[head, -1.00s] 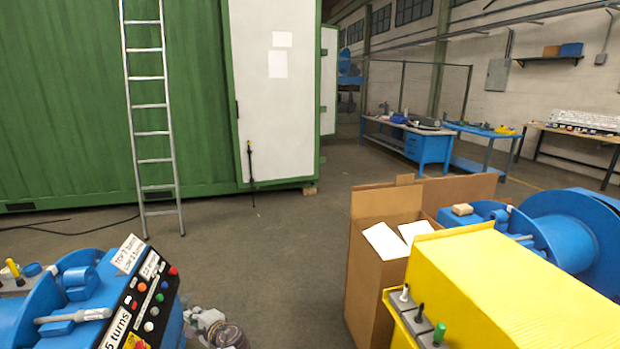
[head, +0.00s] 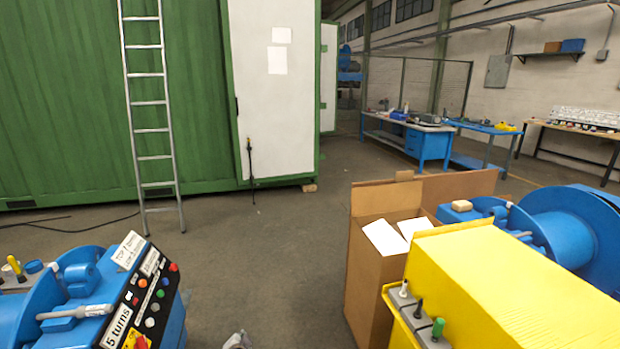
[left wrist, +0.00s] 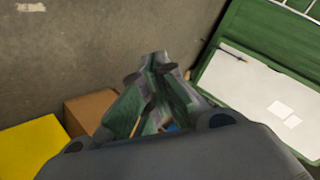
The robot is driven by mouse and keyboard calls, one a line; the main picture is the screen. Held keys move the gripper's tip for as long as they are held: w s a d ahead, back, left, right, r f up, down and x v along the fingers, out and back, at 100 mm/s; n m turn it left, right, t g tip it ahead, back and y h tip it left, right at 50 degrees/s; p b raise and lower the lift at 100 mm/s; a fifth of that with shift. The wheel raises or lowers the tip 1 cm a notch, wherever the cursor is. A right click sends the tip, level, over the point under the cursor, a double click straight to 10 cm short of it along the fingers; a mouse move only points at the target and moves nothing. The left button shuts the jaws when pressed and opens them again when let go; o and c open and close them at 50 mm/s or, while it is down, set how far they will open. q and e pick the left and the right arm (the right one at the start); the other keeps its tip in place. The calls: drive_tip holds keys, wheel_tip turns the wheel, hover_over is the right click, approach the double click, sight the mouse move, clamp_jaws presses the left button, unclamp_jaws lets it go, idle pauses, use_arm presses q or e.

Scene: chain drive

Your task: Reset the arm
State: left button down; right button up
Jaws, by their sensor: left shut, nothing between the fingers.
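Only a small grey part of my left gripper (head: 237,341) shows at the bottom edge in the head view, between the blue machine and the cardboard box. In the left wrist view the left gripper (left wrist: 152,68) has its fingers together, shut and empty, pointing over bare floor. Its fingers touch nothing that I can see. My right gripper is not in view.
A blue machine with a button panel (head: 150,295) stands at the left. An open cardboard box (head: 375,275) and a yellow machine cover (head: 510,285) stand at the right. A ladder (head: 150,130) leans on a green container (head: 60,100). The floor (head: 265,265) between is clear.

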use_arm(q)
drive_tip(key=s+f+n+g+h+b, duration=0.25)
drive_tip(key=s+f+n+g, duration=0.2)
drive_tip(key=s+f, duration=1.9)
drive_tip(key=s+a+f+g+b, duration=0.1)
drive_tip(key=s+f, duration=0.4)
drive_tip(key=s, duration=0.7)
drive_tip(key=s+a+f+g+b, duration=0.1)
drive_tip(key=s+a+f, duration=0.3)
drive_tip(key=s, duration=0.7)
drive_tip(key=s+a+f+g, duration=0.2)
drive_tip(key=s+f, duration=0.5)
drive_tip(key=s, duration=0.5)
drive_tip(key=shift+s+a+f+b, duration=0.15)
drive_tip(key=shift+s+f+b, duration=0.2)
drive_tip(key=shift+f+b, duration=0.05)
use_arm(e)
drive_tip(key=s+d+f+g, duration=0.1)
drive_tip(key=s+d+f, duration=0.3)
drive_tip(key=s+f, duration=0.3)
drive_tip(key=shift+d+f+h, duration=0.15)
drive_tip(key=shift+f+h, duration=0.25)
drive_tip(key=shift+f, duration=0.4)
use_arm(q)
drive_tip(key=shift+n+g, duration=0.25)
drive_tip(key=shift+n, duration=0.1)
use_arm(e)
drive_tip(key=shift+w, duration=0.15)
